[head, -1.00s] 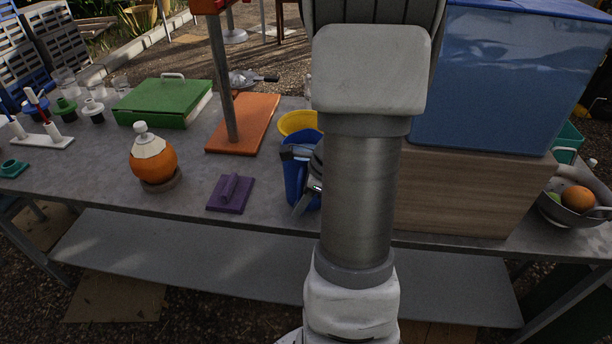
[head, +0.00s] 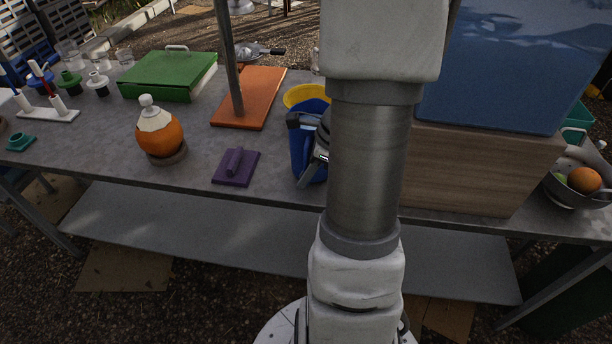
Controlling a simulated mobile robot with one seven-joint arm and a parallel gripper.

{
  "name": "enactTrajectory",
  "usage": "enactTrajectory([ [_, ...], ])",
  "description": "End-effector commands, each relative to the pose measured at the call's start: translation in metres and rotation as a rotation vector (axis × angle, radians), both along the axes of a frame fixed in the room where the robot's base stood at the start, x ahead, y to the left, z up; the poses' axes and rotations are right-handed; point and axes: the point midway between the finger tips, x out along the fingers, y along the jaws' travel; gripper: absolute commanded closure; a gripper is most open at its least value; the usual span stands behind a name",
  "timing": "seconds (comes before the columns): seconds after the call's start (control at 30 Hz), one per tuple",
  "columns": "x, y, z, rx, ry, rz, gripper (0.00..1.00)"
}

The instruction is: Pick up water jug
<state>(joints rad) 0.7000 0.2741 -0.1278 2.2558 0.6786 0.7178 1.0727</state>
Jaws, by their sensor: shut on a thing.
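The water jug looks to be the blue vessel (head: 298,152) with a yellow top, standing upright on the grey table left of my arm. My arm hides its right side. My gripper (head: 312,158) is at the jug's front right side, mostly hidden behind my arm. It is shut on the jug, with a grey finger showing against the blue body. The exact contact is hidden. I cannot see a gap between the jug and the table.
A purple trowel-like block (head: 236,168) lies left of the jug. An orange board (head: 262,88) with a post is behind it. An orange-and-white jar (head: 160,136) stands farther left. A wooden box (head: 480,165) under a blue box (head: 490,65) blocks the right.

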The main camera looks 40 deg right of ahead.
Motion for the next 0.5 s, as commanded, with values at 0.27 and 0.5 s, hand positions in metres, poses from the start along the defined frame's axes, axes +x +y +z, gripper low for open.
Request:
enactTrajectory([
  [0.27, 0.002, -0.001, 0.026, -0.006, -0.008, 0.002, 1.00],
  [0.5, 0.017, -0.006, 0.038, -0.006, -0.007, 0.004, 1.00],
])
